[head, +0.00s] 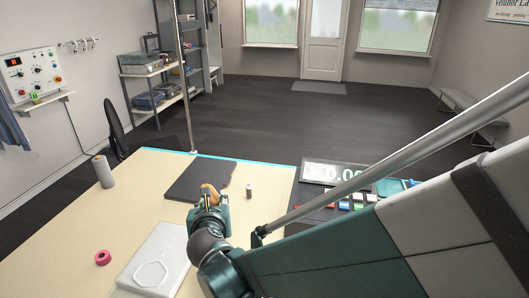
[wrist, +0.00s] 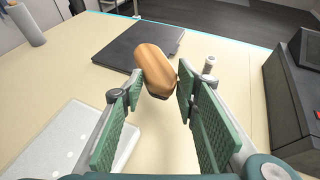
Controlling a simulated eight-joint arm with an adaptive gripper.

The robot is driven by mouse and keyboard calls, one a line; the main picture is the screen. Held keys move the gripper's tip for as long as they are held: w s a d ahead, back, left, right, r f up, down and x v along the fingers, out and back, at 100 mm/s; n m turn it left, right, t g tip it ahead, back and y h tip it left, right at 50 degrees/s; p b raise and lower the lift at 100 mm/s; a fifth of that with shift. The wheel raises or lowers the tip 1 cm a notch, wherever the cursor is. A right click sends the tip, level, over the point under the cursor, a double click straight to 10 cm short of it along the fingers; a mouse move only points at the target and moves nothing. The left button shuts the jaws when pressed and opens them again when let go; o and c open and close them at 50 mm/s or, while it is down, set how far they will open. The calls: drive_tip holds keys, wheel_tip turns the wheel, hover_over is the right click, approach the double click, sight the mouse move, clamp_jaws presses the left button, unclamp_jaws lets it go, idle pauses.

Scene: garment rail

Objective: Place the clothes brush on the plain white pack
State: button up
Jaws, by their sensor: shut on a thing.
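The clothes brush, a rounded light-brown wooden block with a dark underside, shows in the wrist view (wrist: 155,66) and, small, in the head view (head: 208,189). My gripper (wrist: 158,92) is shut on the brush, with its green ribbed pads on either side of it. In the head view my gripper (head: 207,203) is over the table, right of and beyond the white pack. The white pack (head: 146,266) lies flat on the near part of the table, with a faint polygon outline on top. It also shows at lower left in the wrist view (wrist: 62,142), partly behind a finger.
A dark flat slab (head: 190,180) lies beyond the gripper, with a small pale bottle (head: 249,191) to its right. A pink tape roll (head: 102,257) and a grey cylinder (head: 104,171) stand at the left. A till with a display (head: 334,174) is at the right. The table's middle left is clear.

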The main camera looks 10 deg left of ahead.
drive_tip(key=s+a+r+n+g+y, duration=0.1)
drive_tip(key=s+a, duration=0.3)
drive_tip(key=s, duration=0.6)
drive_tip(key=s+a+r+n+g+y, duration=0.1)
drive_tip(key=s+a+r+n+y, duration=0.1)
drive_tip(key=s, duration=0.9)
drive_tip(key=shift+a+r+n+g+y, duration=0.15)
drive_tip(key=shift+a+n+g+y, duration=0.25)
drive_tip(key=shift+a+n+y, duration=0.35)
drive_tip(key=shift+a, duration=0.1)
drive_tip(key=b, duration=0.2)
hover_over(165, 272)
drive_tip(key=shift+f, duration=2.95)
drive_tip(key=shift+f+b, duration=0.8)
drive_tip(key=shift+f, duration=1.25)
drive_tip(key=shift+f, duration=0.2)
drive_tip(key=o, duration=0.9)
